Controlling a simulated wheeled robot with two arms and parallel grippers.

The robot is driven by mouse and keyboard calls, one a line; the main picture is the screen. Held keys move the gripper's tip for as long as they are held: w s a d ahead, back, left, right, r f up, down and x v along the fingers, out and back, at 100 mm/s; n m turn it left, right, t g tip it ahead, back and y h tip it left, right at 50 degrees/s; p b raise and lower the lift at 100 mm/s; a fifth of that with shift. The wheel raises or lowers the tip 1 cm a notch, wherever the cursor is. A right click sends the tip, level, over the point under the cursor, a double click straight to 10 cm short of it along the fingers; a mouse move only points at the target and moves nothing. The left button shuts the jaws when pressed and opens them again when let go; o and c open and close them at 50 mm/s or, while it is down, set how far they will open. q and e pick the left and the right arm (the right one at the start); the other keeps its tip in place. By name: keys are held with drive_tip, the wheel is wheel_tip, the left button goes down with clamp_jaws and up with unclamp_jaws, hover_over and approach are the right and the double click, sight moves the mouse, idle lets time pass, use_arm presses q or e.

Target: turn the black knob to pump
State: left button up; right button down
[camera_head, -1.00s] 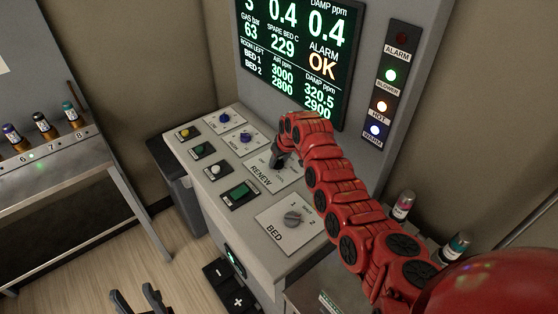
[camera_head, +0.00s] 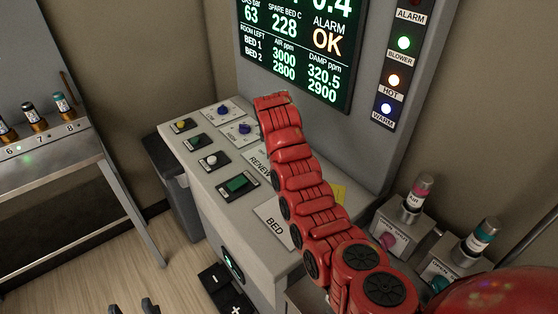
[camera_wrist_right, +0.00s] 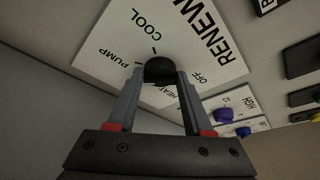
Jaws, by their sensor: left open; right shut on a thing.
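The black knob (camera_wrist_right: 159,70) sits on the white RENEW plate (camera_wrist_right: 110,55), whose marks read PUMP, COOL, HEAT and OFF. In the right wrist view my right gripper (camera_wrist_right: 160,80) has its two fingers closed on the knob's sides. I cannot tell which mark the knob points to. In the head view my red right arm hides the knob and the right gripper; part of the RENEW plate (camera_head: 258,166) shows beside the arm. My left gripper (camera_head: 135,308) is open and empty at the bottom left edge, away from the panel.
Blue knobs (camera_head: 244,128), a yellow button (camera_head: 181,124), a white button (camera_head: 211,159) and a green switch (camera_head: 237,183) sit on the console left of my arm. The BED plate (camera_head: 273,222) is partly covered by the arm. Small vials (camera_head: 417,193) stand at the right.

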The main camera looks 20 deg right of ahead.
drive_tip(key=shift+w+a+m+g+h+b, duration=0.1)
drive_tip(key=shift+m+g+h+b, duration=0.4)
drive_tip(key=shift+m+b, duration=1.4)
drive_tip(key=shift+c, duration=1.6)
unclamp_jaws()
drive_tip(key=b+v, duration=0.2)
drive_tip(key=v, duration=1.5)
drive_tip(key=shift+r, duration=0.15)
